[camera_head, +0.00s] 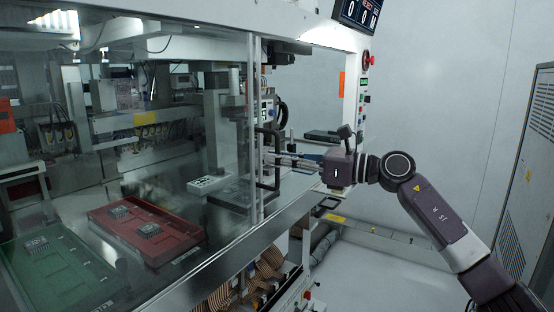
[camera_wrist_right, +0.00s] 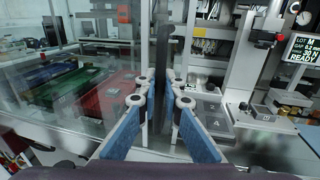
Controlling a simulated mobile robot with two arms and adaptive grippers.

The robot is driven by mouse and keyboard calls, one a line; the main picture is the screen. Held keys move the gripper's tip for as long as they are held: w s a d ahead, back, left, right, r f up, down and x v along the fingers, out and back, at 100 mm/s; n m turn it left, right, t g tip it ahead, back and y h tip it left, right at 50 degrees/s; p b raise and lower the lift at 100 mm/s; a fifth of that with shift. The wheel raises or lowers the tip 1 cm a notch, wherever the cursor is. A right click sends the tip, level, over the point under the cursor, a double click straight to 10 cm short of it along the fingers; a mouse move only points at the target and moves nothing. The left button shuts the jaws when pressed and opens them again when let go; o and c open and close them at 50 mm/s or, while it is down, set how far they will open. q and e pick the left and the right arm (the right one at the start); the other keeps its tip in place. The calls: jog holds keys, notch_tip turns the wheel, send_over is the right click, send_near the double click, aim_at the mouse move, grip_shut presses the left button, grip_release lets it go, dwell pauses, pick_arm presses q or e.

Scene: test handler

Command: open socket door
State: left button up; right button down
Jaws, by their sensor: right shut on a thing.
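The socket door is a clear glass panel with a metal edge frame (camera_head: 252,90) on the front of the test machine. Its black vertical handle (camera_head: 258,150) stands out from that edge. My right gripper (camera_head: 273,160) reaches in from the right and is shut on the handle. In the right wrist view, the blue-padded fingers (camera_wrist_right: 162,92) are on either side of the black handle bar (camera_wrist_right: 161,35). The opening right of the door edge shows the machine's inside without glass in front. My left gripper is out of view.
Behind the glass lie a red tray (camera_head: 190,238) and a green tray (camera_head: 75,285) with chips. A display (camera_head: 357,14) and a red button (camera_head: 369,59) are at the machine's upper right.

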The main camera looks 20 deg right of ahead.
jog(key=c, duration=2.1)
grip_release()
jog(key=v, duration=1.2)
jog(key=shift+w, duration=0.1)
